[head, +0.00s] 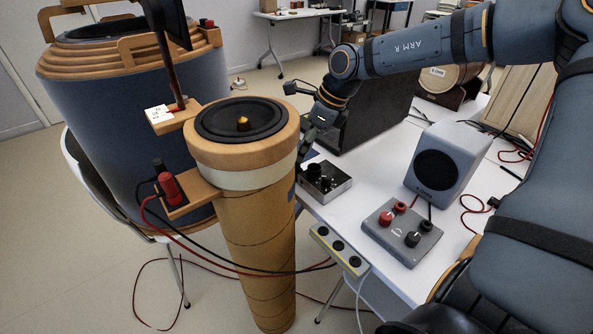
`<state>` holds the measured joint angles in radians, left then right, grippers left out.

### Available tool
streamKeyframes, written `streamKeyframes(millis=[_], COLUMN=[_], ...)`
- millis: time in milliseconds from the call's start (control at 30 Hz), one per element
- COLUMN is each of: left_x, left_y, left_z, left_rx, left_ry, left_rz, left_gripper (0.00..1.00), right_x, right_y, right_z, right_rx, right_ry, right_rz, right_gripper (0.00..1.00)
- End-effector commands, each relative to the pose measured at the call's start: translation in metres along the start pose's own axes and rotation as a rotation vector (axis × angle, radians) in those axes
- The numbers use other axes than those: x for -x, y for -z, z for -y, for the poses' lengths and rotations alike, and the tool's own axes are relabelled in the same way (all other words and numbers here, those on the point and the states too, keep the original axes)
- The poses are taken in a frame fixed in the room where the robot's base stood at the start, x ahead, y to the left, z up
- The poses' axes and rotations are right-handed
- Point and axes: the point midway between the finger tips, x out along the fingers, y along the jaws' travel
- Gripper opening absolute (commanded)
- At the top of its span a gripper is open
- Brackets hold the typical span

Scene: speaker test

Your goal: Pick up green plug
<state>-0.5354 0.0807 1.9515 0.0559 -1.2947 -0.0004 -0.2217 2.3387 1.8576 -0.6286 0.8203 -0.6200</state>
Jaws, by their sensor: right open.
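I cannot make out a green plug in the head view. A red plug (169,188) and a black plug beside it stand on a small wooden ledge (196,196) on the side of the tall speaker column (258,230). Red and black cables run from there. My right gripper (306,150) is open and points down just right of the column's top, above the back of a small metal box with black knobs (325,182). Its fingers are small and dark here, and nothing shows between them. My left gripper is not in view.
On the white table (377,185) are a grey speaker (447,163), a grey box with red and black terminals (403,231) and a large black case (372,112). A pale socket strip (338,250) is at the table's front edge. A large blue drum (125,120) stands left.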

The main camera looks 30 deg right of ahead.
Motion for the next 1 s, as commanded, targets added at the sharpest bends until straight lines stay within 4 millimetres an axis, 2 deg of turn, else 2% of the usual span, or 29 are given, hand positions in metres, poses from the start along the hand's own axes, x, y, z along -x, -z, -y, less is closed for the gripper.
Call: streamKeyframes(millis=[133,300,400,667,1000], left_x=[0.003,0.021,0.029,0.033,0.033], left_y=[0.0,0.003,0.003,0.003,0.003], left_z=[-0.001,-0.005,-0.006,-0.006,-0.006], left_rx=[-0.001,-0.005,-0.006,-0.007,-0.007], left_ry=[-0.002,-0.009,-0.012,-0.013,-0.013], left_rz=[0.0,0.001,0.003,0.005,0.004], left_gripper=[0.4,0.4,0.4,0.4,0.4], right_x=[-0.008,-0.039,-0.05,-0.052,-0.052], right_y=[0.001,0.004,0.002,0.002,0.001], right_z=[-0.001,-0.005,-0.005,-0.004,-0.004], right_rx=[0.0,0.001,0.0,0.001,0.0], right_ry=[-0.001,-0.002,-0.001,0.0,0.0], right_rz=[-0.002,-0.005,-0.002,0.0,0.001], right_gripper=[0.45,0.45,0.45,0.45,0.0])
